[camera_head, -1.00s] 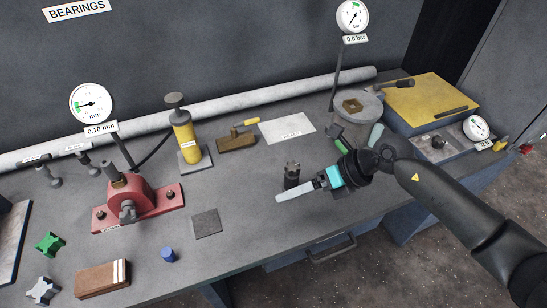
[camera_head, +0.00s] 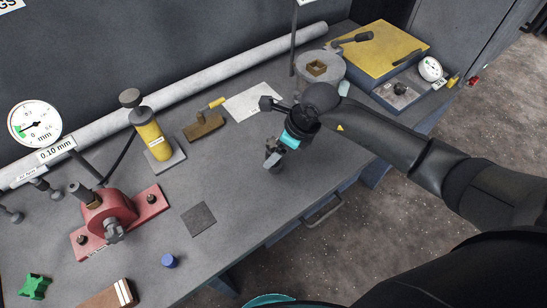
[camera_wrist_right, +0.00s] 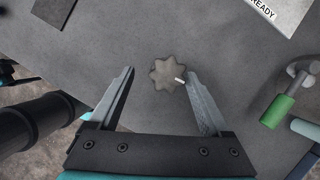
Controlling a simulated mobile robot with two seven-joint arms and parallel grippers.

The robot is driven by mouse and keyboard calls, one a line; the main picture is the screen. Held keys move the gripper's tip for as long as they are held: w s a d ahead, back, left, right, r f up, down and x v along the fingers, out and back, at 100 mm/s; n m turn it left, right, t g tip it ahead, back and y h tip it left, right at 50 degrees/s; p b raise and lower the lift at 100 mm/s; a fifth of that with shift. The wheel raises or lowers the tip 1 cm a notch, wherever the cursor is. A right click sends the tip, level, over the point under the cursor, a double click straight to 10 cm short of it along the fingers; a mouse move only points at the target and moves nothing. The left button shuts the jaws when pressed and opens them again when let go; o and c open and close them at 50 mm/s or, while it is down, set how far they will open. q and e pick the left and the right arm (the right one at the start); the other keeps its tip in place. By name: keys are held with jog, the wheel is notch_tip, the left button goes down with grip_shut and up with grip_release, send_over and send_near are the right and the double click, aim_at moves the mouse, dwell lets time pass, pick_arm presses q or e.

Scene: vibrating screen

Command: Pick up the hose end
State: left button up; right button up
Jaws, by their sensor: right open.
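No loose hose end can be made out for certain. A thin black hose (camera_head: 122,162) curves between the yellow pump (camera_head: 149,134) and the gauge stand. My right gripper (camera_head: 272,158) is over the bench, pointing down at a small dark upright fitting, which its fingers partly hide in the head view. In the right wrist view, a grey star-shaped knob (camera_wrist_right: 168,73) with a small white mark lies between the fingertips of the open, empty gripper (camera_wrist_right: 157,76). It seems to be that fitting's top. Contact cannot be told. My left gripper is out of view.
A white sheet (camera_head: 253,102) and a wooden block with yellow handle (camera_head: 204,126) lie behind the gripper. A round can (camera_head: 322,77) and a yellow-topped box (camera_head: 380,55) stand at the back right. A dark square pad (camera_head: 199,219) lies left of the gripper. Bench around it is clear.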

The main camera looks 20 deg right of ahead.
jog(key=shift+w+x, duration=0.2)
jog(key=shift+x, duration=1.3)
jog(key=shift+w+x, duration=0.2)
jog(key=shift+x, duration=1.3)
jog(key=shift+r, duration=0.1)
jog(key=shift+d, duration=0.1)
grip_shut()
